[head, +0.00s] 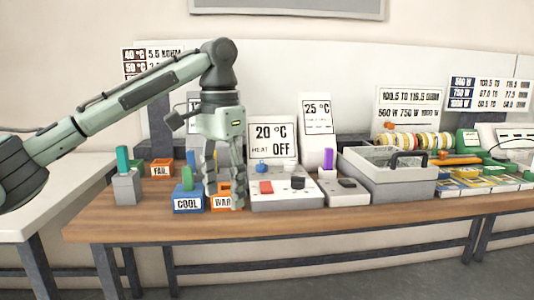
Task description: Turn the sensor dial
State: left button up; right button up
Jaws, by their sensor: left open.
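My left gripper (226,198) points down, open, with its fingers in front of the orange bin marked "WAR…" (221,203), partly hiding it. To its right is a light grey control box (285,203) with a red block (265,187), a black knob (298,183) and a blue knob (262,167). Its sign (272,141) reads "20 °C HEAT OFF". A smaller grey box (347,199) beside it has a dark top piece (347,183), with a "25 °C" sign (317,114) behind. I cannot tell which part is the sensor dial. The gripper touches no knob. My right gripper is out of view.
A blue "COOL" bin (188,205) and an orange "FAIL" bin (161,169) stand left of the gripper. A grey block with a teal piece (126,186) is further left. The front table strip (270,225) is clear.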

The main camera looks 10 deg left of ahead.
aim_at(261, 168)
jog(key=i, duration=1.3)
